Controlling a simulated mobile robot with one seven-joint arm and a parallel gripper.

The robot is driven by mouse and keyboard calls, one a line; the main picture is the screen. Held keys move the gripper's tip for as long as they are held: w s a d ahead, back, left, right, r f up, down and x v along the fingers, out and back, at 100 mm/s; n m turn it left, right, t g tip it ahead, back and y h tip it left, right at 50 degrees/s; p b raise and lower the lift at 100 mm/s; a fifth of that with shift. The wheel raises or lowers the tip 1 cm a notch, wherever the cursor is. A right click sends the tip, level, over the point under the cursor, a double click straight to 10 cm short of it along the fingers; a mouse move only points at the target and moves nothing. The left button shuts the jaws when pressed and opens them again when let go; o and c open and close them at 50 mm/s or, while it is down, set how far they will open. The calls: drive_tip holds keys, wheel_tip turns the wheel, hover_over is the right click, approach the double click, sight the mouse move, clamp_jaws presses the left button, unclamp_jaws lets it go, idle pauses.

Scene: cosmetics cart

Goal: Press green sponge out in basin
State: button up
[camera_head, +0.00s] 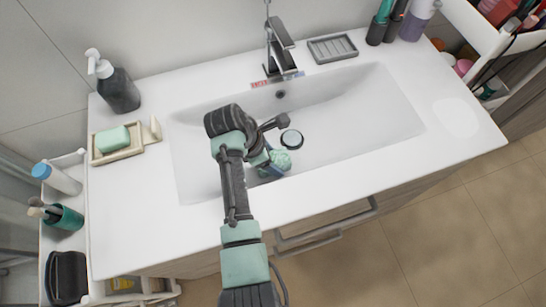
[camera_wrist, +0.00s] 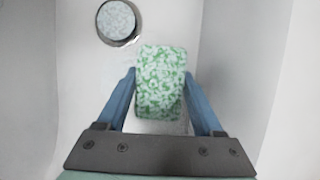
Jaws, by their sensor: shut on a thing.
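The green sponge (camera_wrist: 160,75) is mottled green and white and sits between the two blue fingers of my gripper (camera_wrist: 160,100) in the wrist view. The fingers are shut on its sides. In the head view the sponge (camera_head: 281,159) shows beside my gripper (camera_head: 270,168), inside the white basin (camera_head: 365,120) near its front wall. My arm hides part of the basin's left side. The round drain (camera_head: 291,139) lies just behind the sponge, and it also shows in the wrist view (camera_wrist: 118,22). Whether the sponge touches the basin floor, I cannot tell.
A faucet (camera_head: 279,50) stands behind the basin, with an empty grey soap tray (camera_head: 332,48) to its right. A dark pump bottle (camera_head: 118,90) and a dish with green soap (camera_head: 112,139) stand on the left counter. The basin's right half is clear.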

drive_tip(key=shift+f+b, duration=0.3)
drive_tip(key=shift+f, duration=0.35)
idle(0.4)
drive_tip(key=shift+s+f+p, duration=0.15)
drive_tip(key=shift+s+p, duration=0.05)
drive_tip(key=shift+p, duration=0.55)
idle(1.5)
drive_tip(key=shift+p, duration=1.35)
idle(3.3)
